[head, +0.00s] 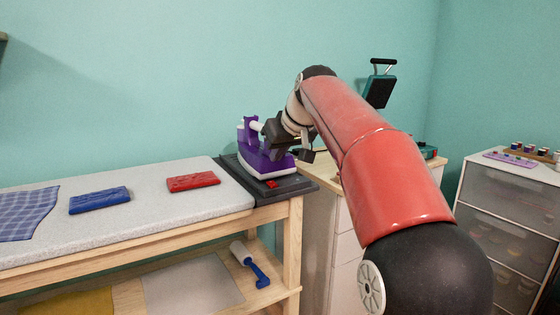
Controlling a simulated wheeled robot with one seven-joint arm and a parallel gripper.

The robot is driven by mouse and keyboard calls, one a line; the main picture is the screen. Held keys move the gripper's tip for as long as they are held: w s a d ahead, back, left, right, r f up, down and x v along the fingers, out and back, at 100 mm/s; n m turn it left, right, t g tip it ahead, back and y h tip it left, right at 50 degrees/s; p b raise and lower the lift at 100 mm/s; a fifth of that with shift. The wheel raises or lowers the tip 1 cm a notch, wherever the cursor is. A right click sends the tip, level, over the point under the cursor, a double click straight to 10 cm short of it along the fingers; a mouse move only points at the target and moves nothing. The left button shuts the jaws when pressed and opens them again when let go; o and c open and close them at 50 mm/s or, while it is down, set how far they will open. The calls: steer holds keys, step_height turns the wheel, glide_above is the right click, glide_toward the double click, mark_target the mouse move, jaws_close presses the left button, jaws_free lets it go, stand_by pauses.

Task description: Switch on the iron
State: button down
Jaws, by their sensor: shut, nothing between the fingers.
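A purple and white iron (255,158) sits on a dark grey stand (292,185) at the right end of the ironing table. A small red part (271,184) shows at the front of the stand, below the iron. My gripper (274,132) is right beside the iron's handle, on its right side, and overlaps it in the view. It is shut and holds nothing. The fingertips are small and dark here, and I cannot tell whether they touch the iron.
A blue flat block (99,200) and a red one (193,181) lie on the grey table top (150,225). A lint roller (250,263) lies on the shelf below. A wooden cabinet (318,210) stands behind my arm. A drawer unit (507,215) stands at right.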

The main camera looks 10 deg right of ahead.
steer(key=s+f+v, duration=0.1)
steer(key=v, duration=0.8)
steer(key=shift+s+d+f, duration=0.25)
steer(key=s+a+f+m+g+h, duration=0.1)
steer(key=s+f+m+g+h, duration=0.1)
steer(key=s+f, duration=2.6)
steer(key=shift+a+f+m+h, duration=0.35)
steer(key=shift+f+m, duration=0.25)
steer(key=shift+m, duration=0.2)
steer(key=c, duration=2.1)
jaws_free()
